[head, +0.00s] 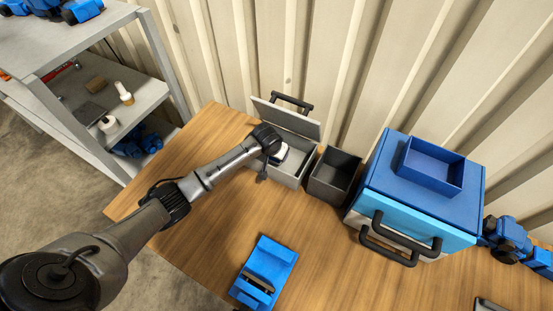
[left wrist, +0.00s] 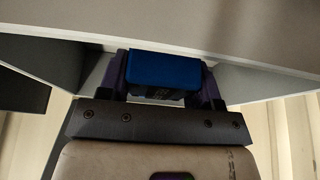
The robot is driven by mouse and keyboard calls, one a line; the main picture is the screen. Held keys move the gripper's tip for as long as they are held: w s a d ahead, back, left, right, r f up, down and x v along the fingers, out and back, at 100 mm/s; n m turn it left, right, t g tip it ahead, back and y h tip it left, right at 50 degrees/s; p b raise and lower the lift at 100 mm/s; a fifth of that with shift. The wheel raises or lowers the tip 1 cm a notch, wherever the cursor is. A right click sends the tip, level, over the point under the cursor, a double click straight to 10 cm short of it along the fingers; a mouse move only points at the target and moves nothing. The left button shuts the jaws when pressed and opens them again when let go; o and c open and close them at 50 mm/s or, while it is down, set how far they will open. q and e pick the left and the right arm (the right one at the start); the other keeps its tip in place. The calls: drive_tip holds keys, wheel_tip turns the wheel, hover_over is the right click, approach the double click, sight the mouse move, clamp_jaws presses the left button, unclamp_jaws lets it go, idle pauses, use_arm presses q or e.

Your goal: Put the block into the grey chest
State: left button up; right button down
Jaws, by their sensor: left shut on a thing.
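The grey chest (head: 286,172) stands at the back of the wooden table, its lid (head: 285,118) raised. My left gripper (head: 279,155) reaches into its opening from the left; its fingertips are hidden in the head view. In the left wrist view, my left gripper (left wrist: 163,80) is shut on a blue block (left wrist: 165,68), with a finger on each side. Pale grey surfaces of the chest (left wrist: 250,85) surround the block there. I cannot tell whether the block touches the chest floor. My right gripper is not in view.
A dark open bin (head: 335,176) stands right of the chest. Beside it is a blue cabinet (head: 385,190) with dark handles and a blue tray (head: 431,170) on top. A blue slotted holder (head: 265,270) lies at the table's front. Grey shelves (head: 75,110) stand left; a ribbed wall rises behind.

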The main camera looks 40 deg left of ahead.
use_arm(q)
drive_tip(key=shift+f, duration=1.85)
drive_tip(key=shift+f, duration=0.15)
drive_tip(key=o, duration=1.3)
drive_tip(key=p+v, duration=0.1)
drive_tip(key=v, duration=1.1)
